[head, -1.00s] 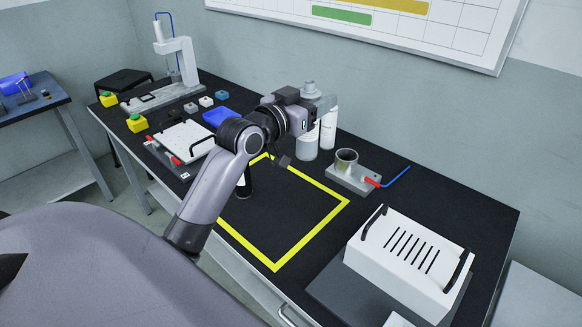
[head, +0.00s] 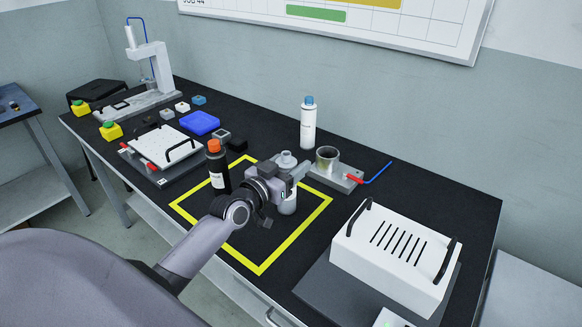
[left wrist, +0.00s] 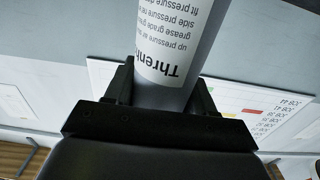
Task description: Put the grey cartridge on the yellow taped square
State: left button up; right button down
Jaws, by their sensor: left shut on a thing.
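The grey cartridge (head: 288,206) is upright in my left gripper (head: 290,183), its pale cap showing above the jaws. In the left wrist view the cartridge (left wrist: 178,50), with a printed label, sits between the black fingers of the left gripper (left wrist: 160,92). The yellow taped square (head: 297,238) lies on the black bench. In the head view the cartridge's lower end appears inside the square, toward its right side. I cannot tell whether it touches the bench. My arm hides part of the square. My right gripper is not in view.
A white bottle with a blue cap (head: 308,127) and a metal cup on a fixture (head: 327,160) stand behind. A white slotted box (head: 395,253) is at right. The square's near part looks clear.

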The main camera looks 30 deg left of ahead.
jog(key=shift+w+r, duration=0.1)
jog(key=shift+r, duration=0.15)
pick_arm(q)
jog(key=shift+f, duration=0.15)
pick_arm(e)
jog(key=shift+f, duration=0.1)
pick_arm(q)
jog(key=o, duration=1.4)
jog(key=shift+c, duration=0.2)
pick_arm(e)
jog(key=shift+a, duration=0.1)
pick_arm(q)
jog(key=shift+r, duration=0.2)
jog(key=shift+s+f, duration=0.1)
jog(key=shift+s, duration=0.5)
jog(key=s, duration=1)
jog(key=shift+s+a, duration=0.4)
jog(key=shift+a, duration=0.05)
